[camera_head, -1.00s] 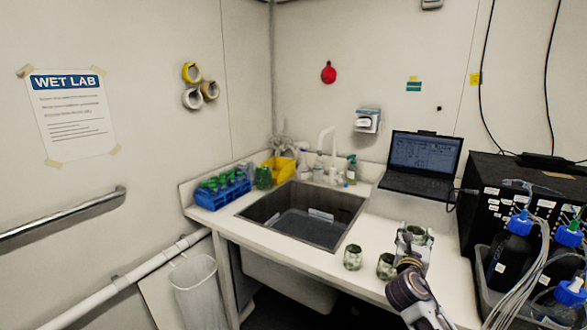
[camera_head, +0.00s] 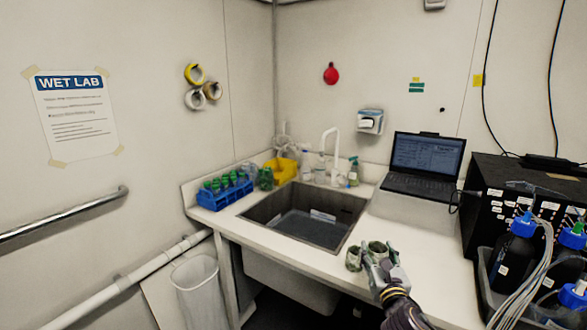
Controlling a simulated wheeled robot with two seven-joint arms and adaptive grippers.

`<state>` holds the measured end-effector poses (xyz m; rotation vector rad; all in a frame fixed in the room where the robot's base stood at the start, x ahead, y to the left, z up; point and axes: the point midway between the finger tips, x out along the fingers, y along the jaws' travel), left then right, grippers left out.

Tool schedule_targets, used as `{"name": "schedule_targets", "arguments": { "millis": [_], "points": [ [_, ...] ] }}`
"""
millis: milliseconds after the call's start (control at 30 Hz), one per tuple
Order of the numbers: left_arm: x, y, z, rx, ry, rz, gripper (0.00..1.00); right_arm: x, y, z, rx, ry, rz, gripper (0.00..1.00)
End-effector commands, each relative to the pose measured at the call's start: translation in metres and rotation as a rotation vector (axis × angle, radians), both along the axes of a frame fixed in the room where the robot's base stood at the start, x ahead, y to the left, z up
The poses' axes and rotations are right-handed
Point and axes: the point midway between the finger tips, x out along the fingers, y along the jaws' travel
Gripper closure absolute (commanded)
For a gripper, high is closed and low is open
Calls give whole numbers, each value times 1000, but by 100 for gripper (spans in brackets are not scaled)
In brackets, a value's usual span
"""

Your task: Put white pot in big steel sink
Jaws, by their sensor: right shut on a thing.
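The steel sink (camera_head: 305,221) is a dark rectangular basin set in the white counter, left of my right gripper. My right gripper (camera_head: 377,258) is over the front part of the counter, right of the sink, and is shut on a small pale pot with green mottling (camera_head: 378,247). A similar small mottled pot (camera_head: 353,258) stands on the counter just left of the gripper, close to the sink's right edge. The gripper hides part of the counter, and I see no second loose pot there now. My left gripper is not in view.
A blue rack with green-capped tubes (camera_head: 224,194) stands left of the sink. A yellow container (camera_head: 280,170), bottles and the white faucet (camera_head: 329,150) stand behind it. A laptop (camera_head: 424,165) and black-bodied bottles (camera_head: 512,256) are to the right. A bin (camera_head: 196,290) stands below left.

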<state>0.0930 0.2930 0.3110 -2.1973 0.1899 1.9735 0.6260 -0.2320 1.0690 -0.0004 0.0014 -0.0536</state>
Motion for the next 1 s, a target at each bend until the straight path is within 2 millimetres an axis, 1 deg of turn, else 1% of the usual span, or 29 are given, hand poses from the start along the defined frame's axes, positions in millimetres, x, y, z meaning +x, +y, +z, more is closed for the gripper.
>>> {"name": "schedule_targets", "arguments": {
  "millis": [33, 200, 400, 600, 800, 1000],
  "points": [
    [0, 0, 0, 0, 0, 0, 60, -6, 3, -11, -3, 3, 8, 73],
    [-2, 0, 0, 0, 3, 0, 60, -23, 10, -43, -3, 3, 29, 73],
    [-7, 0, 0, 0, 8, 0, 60, -41, 15, -78, -2, 4, 46, 73],
    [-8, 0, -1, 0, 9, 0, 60, -57, 15, -108, -1, 2, 51, 73],
    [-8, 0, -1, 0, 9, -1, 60, -70, 14, -129, 1, 1, 54, 73],
    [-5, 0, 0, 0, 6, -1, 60, -75, 14, -137, 0, -1, 54, 73]
  ]
}}
